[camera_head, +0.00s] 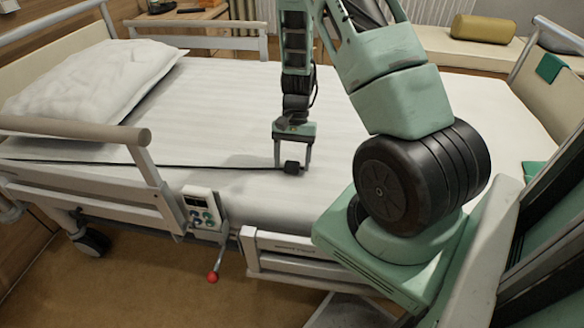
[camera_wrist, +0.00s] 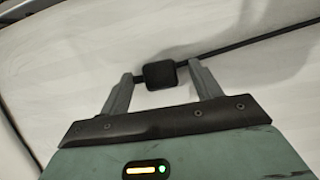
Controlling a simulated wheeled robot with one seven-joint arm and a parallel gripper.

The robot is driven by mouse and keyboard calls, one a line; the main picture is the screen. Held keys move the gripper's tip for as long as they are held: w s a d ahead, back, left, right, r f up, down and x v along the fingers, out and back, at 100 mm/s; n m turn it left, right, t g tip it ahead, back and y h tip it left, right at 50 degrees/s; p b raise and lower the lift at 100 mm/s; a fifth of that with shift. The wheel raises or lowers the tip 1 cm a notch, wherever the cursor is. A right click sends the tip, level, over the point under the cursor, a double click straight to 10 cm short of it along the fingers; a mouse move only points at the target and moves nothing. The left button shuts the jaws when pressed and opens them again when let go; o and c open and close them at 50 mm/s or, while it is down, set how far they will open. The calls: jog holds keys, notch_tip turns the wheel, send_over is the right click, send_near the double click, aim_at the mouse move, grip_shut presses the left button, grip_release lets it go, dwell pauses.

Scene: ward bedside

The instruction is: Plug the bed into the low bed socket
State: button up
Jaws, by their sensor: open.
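A black plug (camera_head: 291,168) with a thin black cable (camera_head: 150,166) lies over the near part of the bed (camera_head: 235,110). The cable runs left from the plug, past the side rail. My gripper (camera_head: 292,168) points down at the plug, with its fingers on either side of it. In the wrist view the plug (camera_wrist: 159,74) sits between the fingertips of my open gripper (camera_wrist: 160,77), and the cable passes behind the right finger. I cannot tell whether the fingers touch the plug. The low bed socket is not seen in either view.
A white pillow (camera_head: 95,78) lies at the bed's left end. A bench with a yellow cushion (camera_head: 484,28) stands behind. Brown floor (camera_head: 150,285) is open at front left.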

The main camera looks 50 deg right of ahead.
aim_at(293, 163)
jog(key=c, duration=1)
notch_tip(293, 163, up, 10)
jog(key=shift+p, duration=1)
